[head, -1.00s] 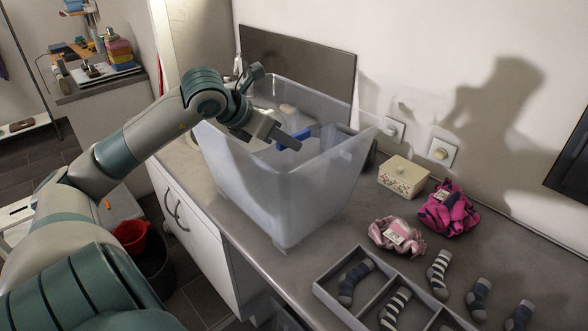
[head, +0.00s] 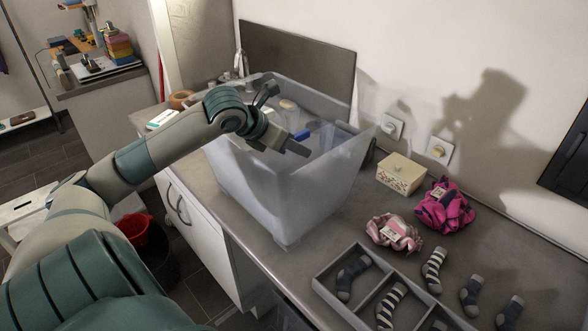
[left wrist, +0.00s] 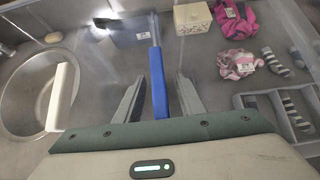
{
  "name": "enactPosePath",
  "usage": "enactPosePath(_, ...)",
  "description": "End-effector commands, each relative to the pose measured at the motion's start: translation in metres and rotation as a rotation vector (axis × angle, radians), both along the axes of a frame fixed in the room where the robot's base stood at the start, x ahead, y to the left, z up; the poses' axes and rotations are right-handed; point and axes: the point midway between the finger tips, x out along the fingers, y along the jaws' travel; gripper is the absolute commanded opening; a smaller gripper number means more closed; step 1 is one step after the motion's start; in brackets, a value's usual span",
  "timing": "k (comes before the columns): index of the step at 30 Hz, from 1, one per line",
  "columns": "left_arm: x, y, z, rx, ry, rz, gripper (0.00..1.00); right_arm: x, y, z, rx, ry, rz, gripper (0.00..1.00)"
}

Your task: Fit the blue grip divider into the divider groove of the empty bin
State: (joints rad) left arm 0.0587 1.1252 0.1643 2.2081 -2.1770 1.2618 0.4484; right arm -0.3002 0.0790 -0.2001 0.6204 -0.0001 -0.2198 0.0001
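A large translucent bin (head: 285,200) stands on the grey counter. The blue grip (head: 303,134) of the divider shows just beyond my left gripper (head: 296,143), which is at the bin's upper part. In the left wrist view the blue grip (left wrist: 157,85) lies lengthwise between the two fingers (left wrist: 161,80), with a gap on each side. The fingers look open and do not appear to touch it. The divider's panel and the bin's groove cannot be made out. My right gripper is not in view.
Right of the bin are a floral box (head: 401,173), pink scrunched cloths (head: 445,206) and a divided tray (head: 322,283) with socks. The wall is close behind.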

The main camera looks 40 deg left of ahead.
Motion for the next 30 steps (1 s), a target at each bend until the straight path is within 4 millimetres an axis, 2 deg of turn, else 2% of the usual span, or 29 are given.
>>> enactPosePath(1, 0.000, 0.000, 0.000, 0.000, 0.000, 0.000, 0.26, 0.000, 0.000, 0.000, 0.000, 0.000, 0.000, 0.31)
enactPosePath(4, 0.000, 0.000, 0.000, 0.000, 0.000, 0.000, 0.02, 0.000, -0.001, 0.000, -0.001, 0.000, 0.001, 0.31)
enactPosePath(5, 0.000, 0.000, 0.000, 0.000, 0.000, 0.000, 0.00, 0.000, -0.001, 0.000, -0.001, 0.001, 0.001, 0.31)
enactPosePath(20, 0.000, 0.000, 0.005, 0.002, -0.003, 0.001, 0.00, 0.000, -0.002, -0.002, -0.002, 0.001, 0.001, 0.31)
enactPosePath(26, 0.001, 0.000, 0.020, 0.003, -0.005, -0.001, 0.00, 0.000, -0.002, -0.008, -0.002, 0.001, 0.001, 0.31)
enactPosePath(30, 0.001, 0.000, 0.037, 0.002, -0.006, 0.000, 0.00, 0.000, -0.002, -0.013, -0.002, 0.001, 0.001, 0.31)
